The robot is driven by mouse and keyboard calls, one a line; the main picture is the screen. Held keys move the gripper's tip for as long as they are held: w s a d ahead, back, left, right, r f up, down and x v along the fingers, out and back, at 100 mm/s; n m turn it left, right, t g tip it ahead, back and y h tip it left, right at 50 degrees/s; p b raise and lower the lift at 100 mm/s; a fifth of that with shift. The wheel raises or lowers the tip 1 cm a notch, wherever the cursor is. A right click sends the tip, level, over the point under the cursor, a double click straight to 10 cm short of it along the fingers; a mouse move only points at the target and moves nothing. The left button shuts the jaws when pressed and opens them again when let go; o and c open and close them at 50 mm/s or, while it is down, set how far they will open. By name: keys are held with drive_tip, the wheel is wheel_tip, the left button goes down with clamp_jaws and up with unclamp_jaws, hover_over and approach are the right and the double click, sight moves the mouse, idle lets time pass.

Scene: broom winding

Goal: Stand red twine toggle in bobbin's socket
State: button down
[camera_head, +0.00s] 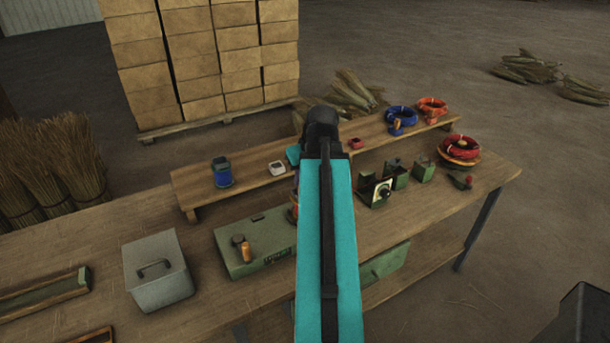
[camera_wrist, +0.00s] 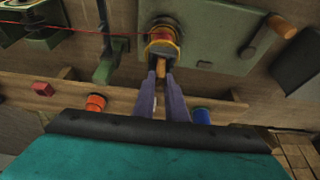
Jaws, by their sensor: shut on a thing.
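In the wrist view my gripper (camera_wrist: 161,74) is shut on a small tan wooden piece (camera_wrist: 161,67), seemingly the toggle of the red twine. It is right beside the bobbin (camera_wrist: 163,38), which has a yellow rim and red winding and sits on the green winder (camera_wrist: 210,45). Red twine (camera_wrist: 90,36) runs taut from the left toward the bobbin. I cannot make out the socket or whether the toggle touches it. In the head view my arm hides the gripper and the bobbin; the green winder (camera_head: 260,255) with its wooden-handled crank (camera_head: 244,248) shows left of the arm.
Green guides (camera_head: 397,174) and a red twine coil (camera_head: 461,148) stand right of my arm. A grey lidded box (camera_head: 158,272) stands left. Bare tabletop lies between box and shelf.

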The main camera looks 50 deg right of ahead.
drive_tip(key=shift+f, duration=0.2)
drive_tip(key=c, duration=1.7)
unclamp_jaws()
drive_tip(key=shift+r, duration=0.15)
drive_tip(key=shift+b+v, duration=1.15)
drive_tip(key=shift+v, duration=5.6)
drive_tip(key=shift+s+d, duration=0.1)
